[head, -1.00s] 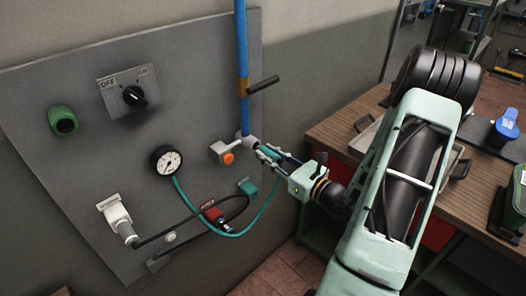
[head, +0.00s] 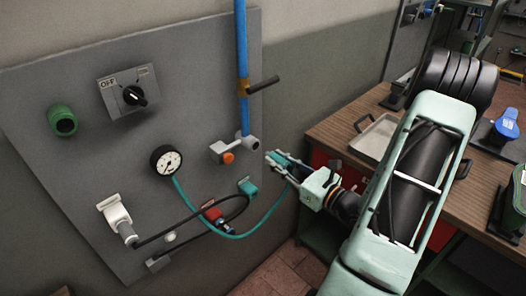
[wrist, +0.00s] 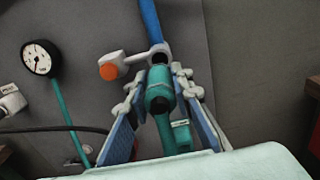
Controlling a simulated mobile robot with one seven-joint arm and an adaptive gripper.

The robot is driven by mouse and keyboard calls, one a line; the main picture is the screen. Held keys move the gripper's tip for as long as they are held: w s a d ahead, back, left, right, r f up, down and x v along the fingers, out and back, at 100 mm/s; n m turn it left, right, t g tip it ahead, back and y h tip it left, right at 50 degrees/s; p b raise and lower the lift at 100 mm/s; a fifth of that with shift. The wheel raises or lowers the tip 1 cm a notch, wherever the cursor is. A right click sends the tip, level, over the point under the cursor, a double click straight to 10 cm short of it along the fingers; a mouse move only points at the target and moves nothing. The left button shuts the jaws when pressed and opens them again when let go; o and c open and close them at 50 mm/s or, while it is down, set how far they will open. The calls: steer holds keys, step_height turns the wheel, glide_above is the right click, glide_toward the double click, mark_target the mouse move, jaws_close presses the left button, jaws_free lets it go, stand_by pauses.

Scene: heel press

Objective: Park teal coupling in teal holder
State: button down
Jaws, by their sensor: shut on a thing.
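My gripper (head: 277,162) is in front of the panel's right edge, below and right of the grey-white outlet fitting (head: 252,143). In the wrist view, my gripper (wrist: 160,85) is shut on the teal coupling (wrist: 160,99), which sits between the two blue-padded fingers. The coupling's dark open end is clear of the outlet, with a gap in the head view. A teal hose (head: 256,225) hangs from the coupling and loops to the gauge. The teal holder (head: 248,187) is on the lower right panel, apparently empty. It shows partly behind the right finger in the wrist view (wrist: 181,134).
An orange button (head: 229,158) is beside the outlet, under the blue pipe (head: 242,60). A red coupling (head: 212,214) with a black hose sits left of the teal holder. The gauge (head: 166,161) is further left. A wooden bench (head: 335,130) with a tray stands at right.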

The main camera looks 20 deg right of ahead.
steer(key=shift+s, duration=0.2)
stand_by(0.3)
steer(key=shift+d+f, duration=0.1)
steer(key=shift+f, duration=0.05)
step_height(320, 180, down, 24)
steer(key=b, duration=1.9)
steer(key=shift+b, duration=0.35)
steer(key=shift+x, duration=2.45)
steer(key=shift+x, duration=1.3)
stand_by(0.3)
